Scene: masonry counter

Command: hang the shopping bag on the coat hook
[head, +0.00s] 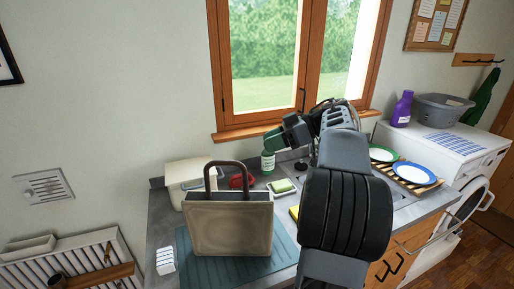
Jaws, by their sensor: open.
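The beige shopping bag (229,228) stands upright on the counter, with its dark brown handles arching above it. A wooden coat hook board (474,60) with dark hooks is on the wall at the upper right. A dark green cloth (486,98) hangs below its right end. My gripper (272,141) is above the back of the counter, in front of the window. It points left, is open and holds nothing. It is apart from the bag, to the right of and higher than the handles. My arm hides part of the counter and sink area.
A blue-green ribbed mat (284,251) lies under the bag. A cream bin (190,172), red item (241,181), green bottle (268,163) and sponge dish (282,187) stand behind it. Plates (414,173) are on a rack at right. A washing machine (450,143) carries a grey basin (443,110) and purple bottle (402,109).

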